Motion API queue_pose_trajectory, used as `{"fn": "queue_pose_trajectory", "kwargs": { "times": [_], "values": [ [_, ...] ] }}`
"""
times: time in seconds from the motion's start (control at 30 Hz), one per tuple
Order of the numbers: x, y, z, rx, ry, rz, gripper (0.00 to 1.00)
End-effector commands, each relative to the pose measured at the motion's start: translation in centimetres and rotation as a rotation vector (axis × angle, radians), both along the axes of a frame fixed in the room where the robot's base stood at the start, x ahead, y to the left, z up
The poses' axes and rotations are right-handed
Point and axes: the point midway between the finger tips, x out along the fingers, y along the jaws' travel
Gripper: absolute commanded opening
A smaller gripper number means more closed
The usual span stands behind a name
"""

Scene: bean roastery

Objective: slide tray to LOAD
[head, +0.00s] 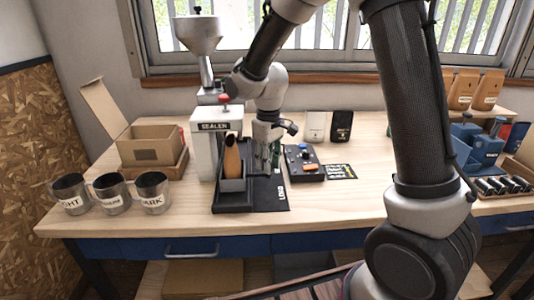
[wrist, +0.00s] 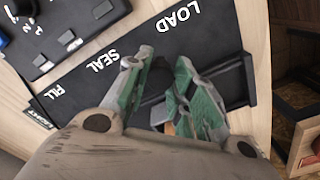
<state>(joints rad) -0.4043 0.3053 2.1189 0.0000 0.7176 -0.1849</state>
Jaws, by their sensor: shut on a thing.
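The black tray base (head: 247,205) lies on the bench, with its label strip reading LOAD (head: 281,192) at the front right end. A grey holder (head: 232,185) with an upright brown bag (head: 231,157) stands on its left side, in front of the sealer (head: 209,145). My gripper (head: 274,157) is low at the right of the bag. The knob's join to the tray is hidden.
A control box (head: 303,163) with knobs sits close to the right of the strip. Several labelled metal cups (head: 112,194) and an open carton (head: 150,147) stand at the left. The bench front by the tray is clear.

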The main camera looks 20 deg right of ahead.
Motion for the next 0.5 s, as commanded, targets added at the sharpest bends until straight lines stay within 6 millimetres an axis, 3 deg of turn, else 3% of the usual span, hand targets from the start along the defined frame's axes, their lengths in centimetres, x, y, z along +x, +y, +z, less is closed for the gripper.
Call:
{"fn": "queue_pose_trajectory", "kwargs": {
  "times": [0.2, 0.5],
  "values": [
    [-2.8, 0.6, 0.1, 0.0, 0.0, 0.001, 0.0],
    [-4.6, 0.9, 0.1, 0.0, 0.0, 0.0, 0.0]
  ]
}}
